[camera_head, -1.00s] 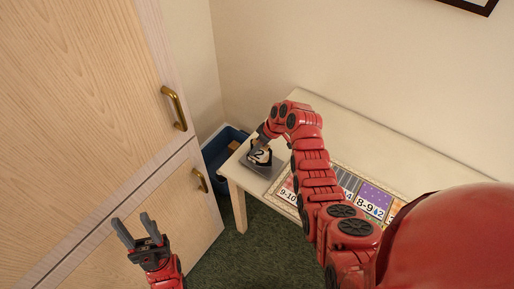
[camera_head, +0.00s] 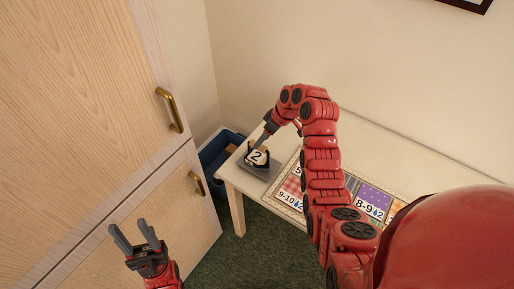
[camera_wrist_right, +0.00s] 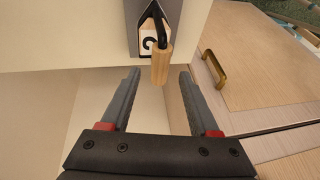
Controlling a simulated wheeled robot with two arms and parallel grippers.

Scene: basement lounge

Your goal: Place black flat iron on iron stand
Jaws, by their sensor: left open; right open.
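The black flat iron (camera_head: 257,157), with a "2" on its light top, rests on the grey iron stand (camera_head: 263,171) at the table's left end. In the right wrist view the iron (camera_wrist_right: 152,40) shows its black bracket and wooden handle, with the grey stand (camera_wrist_right: 132,14) around it. My right gripper (camera_head: 266,127) is open and empty, just above the iron. In the wrist view the handle end lies just beyond the gap between its fingertips (camera_wrist_right: 160,74). My left gripper (camera_head: 133,232) is open and empty, by the cabinet, far from the iron.
The cream table (camera_head: 385,150) carries a patterned board with numbered squares (camera_head: 368,196). A blue bin (camera_head: 214,153) stands on the floor beyond the table's left end. A wooden cabinet (camera_head: 85,90) with brass handles fills the left. Green carpet lies between.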

